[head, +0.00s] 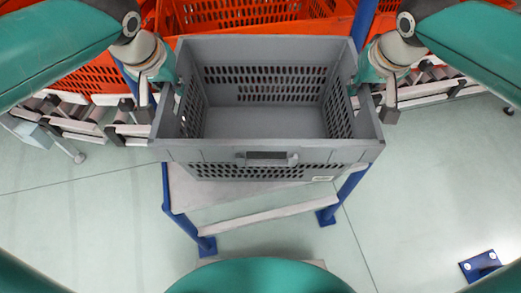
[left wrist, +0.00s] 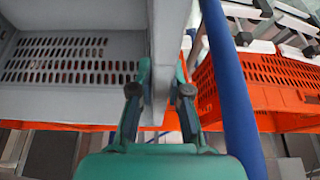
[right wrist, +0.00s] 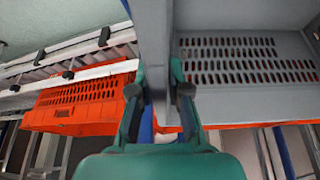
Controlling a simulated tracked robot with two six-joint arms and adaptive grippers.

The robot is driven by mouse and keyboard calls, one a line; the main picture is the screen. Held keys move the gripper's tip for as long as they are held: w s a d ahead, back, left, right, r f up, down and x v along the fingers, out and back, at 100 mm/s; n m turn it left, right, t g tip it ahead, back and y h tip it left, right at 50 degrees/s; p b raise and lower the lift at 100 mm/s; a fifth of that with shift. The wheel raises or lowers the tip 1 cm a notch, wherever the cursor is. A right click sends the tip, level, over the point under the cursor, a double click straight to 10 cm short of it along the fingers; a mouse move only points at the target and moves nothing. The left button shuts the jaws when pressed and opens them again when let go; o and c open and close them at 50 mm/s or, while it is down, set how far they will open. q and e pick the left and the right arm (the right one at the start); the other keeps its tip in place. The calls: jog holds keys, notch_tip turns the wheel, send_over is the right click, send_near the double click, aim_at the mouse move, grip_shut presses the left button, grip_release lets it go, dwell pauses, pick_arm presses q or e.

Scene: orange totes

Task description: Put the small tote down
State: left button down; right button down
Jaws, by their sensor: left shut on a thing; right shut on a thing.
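The small tote is a grey, empty crate with slotted walls (head: 265,154) in the middle of the head view. My left gripper (head: 172,90) is shut on its left side wall, and my right gripper (head: 360,90) is shut on its right side wall. In the left wrist view the fingers (left wrist: 160,95) pinch the grey wall (left wrist: 75,100). In the right wrist view the fingers (right wrist: 160,95) pinch the opposite grey wall (right wrist: 250,103). The tote looks level. I cannot tell whether its underside touches anything.
Orange totes (head: 245,18) stand behind the grey tote. Roller conveyors (head: 430,90) run to both sides. A blue-legged stand with a pale top (head: 190,190) is below the tote. Open floor (head: 90,220) lies in front, with a blue floor plate (head: 481,266) at right.

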pick_arm(q)
jog(key=shift+f, duration=0.1)
pick_arm(e)
jog(key=shift+f, duration=0.1)
